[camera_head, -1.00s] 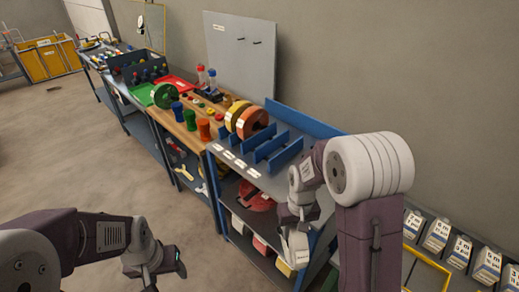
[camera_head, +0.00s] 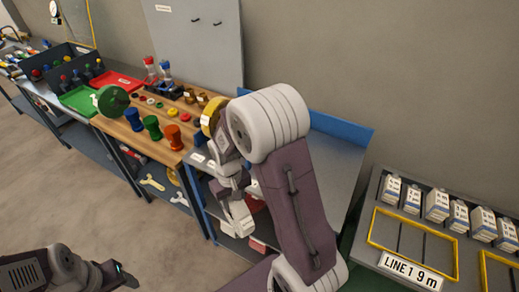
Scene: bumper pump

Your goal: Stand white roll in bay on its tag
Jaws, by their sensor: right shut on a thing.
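My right gripper (camera_head: 236,203) is low in front of the grey rack, shut on a pale thing that looks like the white roll (camera_head: 241,219). The roll is small in view and partly covered by the gripper. The rack's top shelf (camera_head: 335,152) has a blue back wall and white tags (camera_head: 198,157) along its front edge. A yellow roll (camera_head: 211,116) stands at its left end. My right arm hides most of the bays and dividers. My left gripper (camera_head: 122,276) is at the lower left, away from the rack; its jaws are unclear.
A wooden bench (camera_head: 150,128) with green, blue and orange spools adjoins the rack on the left. A red item (camera_head: 254,204) lies on the rack's lower shelf. A table with yellow frames (camera_head: 410,232) and several white cartons stands at right. Floor at left is clear.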

